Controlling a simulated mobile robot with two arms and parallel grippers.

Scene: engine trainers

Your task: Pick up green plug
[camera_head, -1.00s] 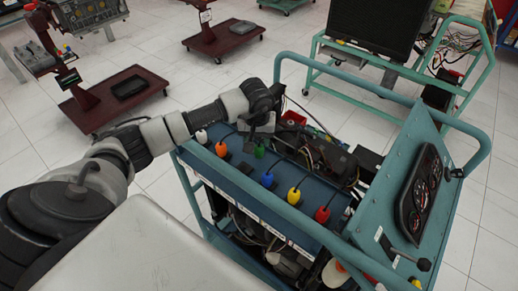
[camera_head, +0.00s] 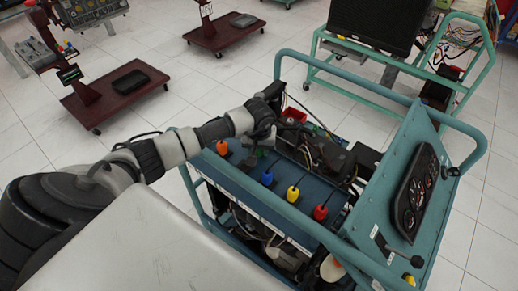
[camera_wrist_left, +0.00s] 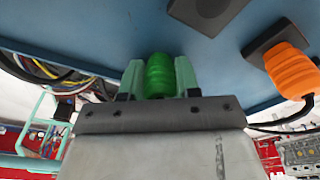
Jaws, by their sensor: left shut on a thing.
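The green plug (camera_wrist_left: 160,75) shows in the left wrist view, upright between the two pale green fingers of my left gripper (camera_wrist_left: 159,80). The fingers are shut on its sides. The plug's top reaches the blue panel (camera_wrist_left: 110,35); I cannot tell whether it is still seated there. In the head view my left gripper (camera_head: 259,149) is over the blue panel (camera_head: 240,185) of the engine trainer, between the orange and blue plugs, and mostly hides the green plug. My right gripper is not in view.
The orange plug (camera_head: 221,147), blue plug (camera_head: 266,179), yellow plug (camera_head: 292,194) and red plug (camera_head: 320,212) stand in a row on the panel. The orange plug also shows close by in the wrist view (camera_wrist_left: 291,70). Teal rails (camera_head: 380,97) and a gauge panel (camera_head: 420,190) border the trainer.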

